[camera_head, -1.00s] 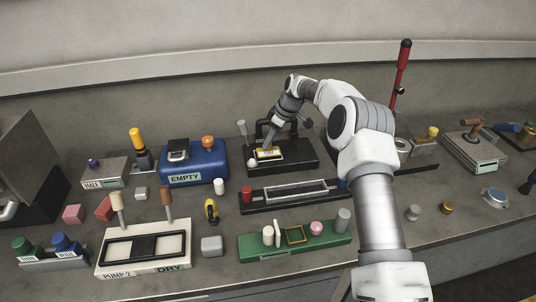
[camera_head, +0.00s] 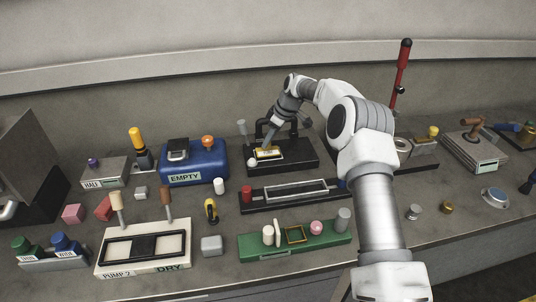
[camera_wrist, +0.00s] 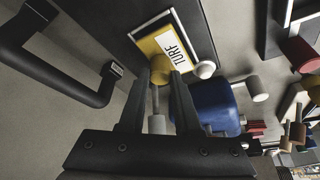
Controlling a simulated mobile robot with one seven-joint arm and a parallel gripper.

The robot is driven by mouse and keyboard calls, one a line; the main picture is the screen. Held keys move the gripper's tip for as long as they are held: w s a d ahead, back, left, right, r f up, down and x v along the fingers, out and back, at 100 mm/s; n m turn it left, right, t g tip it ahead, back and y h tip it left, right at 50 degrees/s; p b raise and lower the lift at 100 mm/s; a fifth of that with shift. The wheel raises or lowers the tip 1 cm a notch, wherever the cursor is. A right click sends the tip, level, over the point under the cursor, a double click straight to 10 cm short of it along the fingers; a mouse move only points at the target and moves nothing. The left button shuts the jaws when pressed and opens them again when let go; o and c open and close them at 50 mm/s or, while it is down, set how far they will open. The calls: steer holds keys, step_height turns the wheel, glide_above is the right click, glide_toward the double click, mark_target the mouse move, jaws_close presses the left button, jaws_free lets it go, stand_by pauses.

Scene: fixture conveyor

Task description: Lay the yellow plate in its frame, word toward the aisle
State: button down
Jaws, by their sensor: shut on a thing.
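The yellow plate (camera_wrist: 157,47) bears a white label with the word TURF, running along its length in the wrist view. My gripper (camera_wrist: 160,82) is shut on the yellow knob at the plate's near end. In the head view the plate (camera_head: 268,153) is small, at the left part of a black base (camera_head: 300,163), below my gripper (camera_head: 267,145). A pale rail, part of the frame (camera_wrist: 151,22), shows along one side of the plate in the wrist view. I cannot tell whether the plate lies flat in the frame or is just above it.
A black handle (camera_wrist: 65,75) arches close to my gripper. A white ball knob (camera_head: 252,163) sits by the plate's left end. A blue box marked EMPTY (camera_head: 195,165) stands to the left. A black tray with a pale frame (camera_head: 265,199) lies in front.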

steer(key=shift+f, duration=0.35)
steer(key=shift+r, duration=0.2)
steer(key=shift+r, duration=0.2)
stand_by(0.3)
step_height(320, 180, up, 7)
steer(key=p, duration=0.2)
steer(key=shift+r+p, duration=0.2)
steer(key=shift+p, duration=0.2)
steer(key=shift+s+f+b, duration=0.25)
steer(key=shift+b, duration=0.05)
steer(key=s+d+f+m+t+h+b, duration=0.1)
steer(key=s+d+f+m+h, duration=0.1)
steer(key=s+d+m, duration=0.4)
steer(key=s+d+f+m+t+h+b, duration=0.1)
steer(key=s+d+m, duration=0.6)
steer(key=s, duration=1)
steer(key=shift+d+f+t+h, duration=0.4)
steer(key=shift+d+f+h, duration=0.2)
steer(key=shift+d+f, duration=0.15)
